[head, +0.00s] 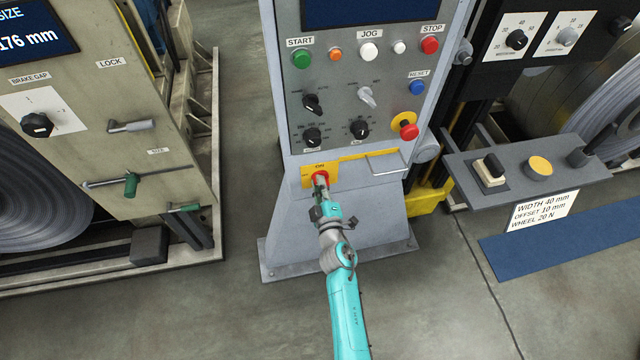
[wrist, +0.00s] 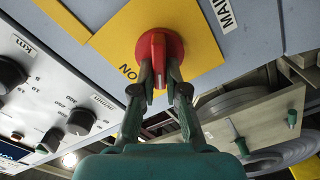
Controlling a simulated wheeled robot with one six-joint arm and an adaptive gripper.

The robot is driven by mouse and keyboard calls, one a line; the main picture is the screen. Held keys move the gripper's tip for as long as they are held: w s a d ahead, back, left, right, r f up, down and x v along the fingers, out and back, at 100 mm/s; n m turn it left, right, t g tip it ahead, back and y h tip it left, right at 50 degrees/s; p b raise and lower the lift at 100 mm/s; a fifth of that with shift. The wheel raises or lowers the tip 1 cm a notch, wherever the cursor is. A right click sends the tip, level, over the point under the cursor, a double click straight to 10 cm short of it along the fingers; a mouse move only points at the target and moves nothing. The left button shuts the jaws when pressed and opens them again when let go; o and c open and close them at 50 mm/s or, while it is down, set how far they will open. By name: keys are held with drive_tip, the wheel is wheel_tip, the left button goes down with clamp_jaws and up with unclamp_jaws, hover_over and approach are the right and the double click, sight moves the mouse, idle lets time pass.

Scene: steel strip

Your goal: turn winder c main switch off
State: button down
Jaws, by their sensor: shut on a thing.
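The main switch is a red rotary knob (head: 321,174) on a yellow plate (head: 306,177) low on the grey console, with "ON" printed above it. In the wrist view the red knob (wrist: 172,44) sits on its yellow plate (wrist: 203,51), with "ON" at the lower left and a partly cut-off "MAIN" label (wrist: 224,12) beside the plate. My gripper (head: 320,184) is at the knob; in the wrist view its fingers (wrist: 160,82) are shut on the knob's grip, one on each side.
Above are black selector knobs (head: 312,103) and a red emergency button (head: 409,131) on a yellow ring. A metal handle (head: 388,168) sticks out to the right. A shelf with a yellow button (head: 540,165) stands further right.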

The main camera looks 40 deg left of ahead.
drive_tip(key=n, duration=0.6)
drive_tip(key=shift+s+f+n, duration=0.1)
drive_tip(key=shift+f+n, duration=0.2)
drive_tip(key=shift+f, duration=0.1)
idle(0.4)
drive_tip(key=c, duration=1.2)
unclamp_jaws()
drive_tip(key=v, duration=1.2)
